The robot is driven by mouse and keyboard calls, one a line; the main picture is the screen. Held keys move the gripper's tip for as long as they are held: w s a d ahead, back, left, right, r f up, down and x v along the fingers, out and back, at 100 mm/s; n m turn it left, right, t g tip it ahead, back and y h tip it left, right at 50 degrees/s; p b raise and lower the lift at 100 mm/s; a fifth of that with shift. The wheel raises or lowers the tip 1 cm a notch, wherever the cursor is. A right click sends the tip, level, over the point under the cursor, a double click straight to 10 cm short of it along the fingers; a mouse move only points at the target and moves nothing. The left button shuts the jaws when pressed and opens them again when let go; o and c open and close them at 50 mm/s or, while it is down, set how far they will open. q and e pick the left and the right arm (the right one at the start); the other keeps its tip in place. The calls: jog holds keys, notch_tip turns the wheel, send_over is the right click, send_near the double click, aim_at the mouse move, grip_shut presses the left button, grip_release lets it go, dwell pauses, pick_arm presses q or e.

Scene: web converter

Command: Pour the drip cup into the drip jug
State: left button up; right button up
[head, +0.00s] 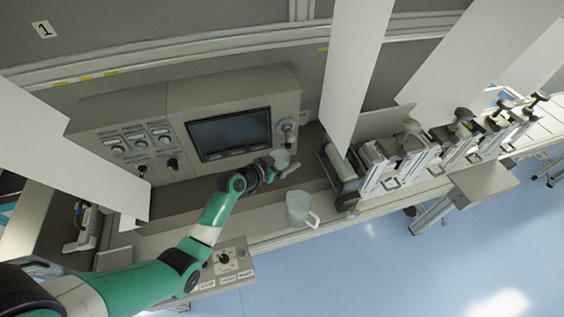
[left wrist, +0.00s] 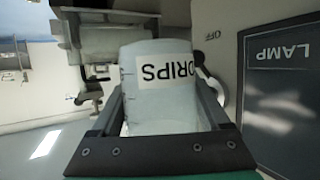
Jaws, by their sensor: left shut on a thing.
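My left gripper (head: 274,171) is shut on the drip cup (head: 281,158), a small pale translucent cup held up in front of the control cabinet. In the left wrist view the drip cup (left wrist: 160,84) sits between the two dark fingers, with a white label reading DRIPS. Its contents cannot be made out. The drip jug (head: 299,207), a clear vessel with a white handle on its right, stands upright on the ledge, below and slightly right of the gripper in the head view. My right gripper is not in view.
The control cabinet with a dark screen (head: 229,134) and knobs stands close behind the gripper. White upright panels (head: 352,70) and a row of clamp-like units (head: 400,160) lie to the right. A small switch box (head: 226,264) sits at the front edge.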

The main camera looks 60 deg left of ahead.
aim_at(286, 155)
pick_arm(q)
notch_tip(286, 155, up, 3)
jog(key=shift+r+p, duration=0.1)
jog(key=shift+p, duration=1.15)
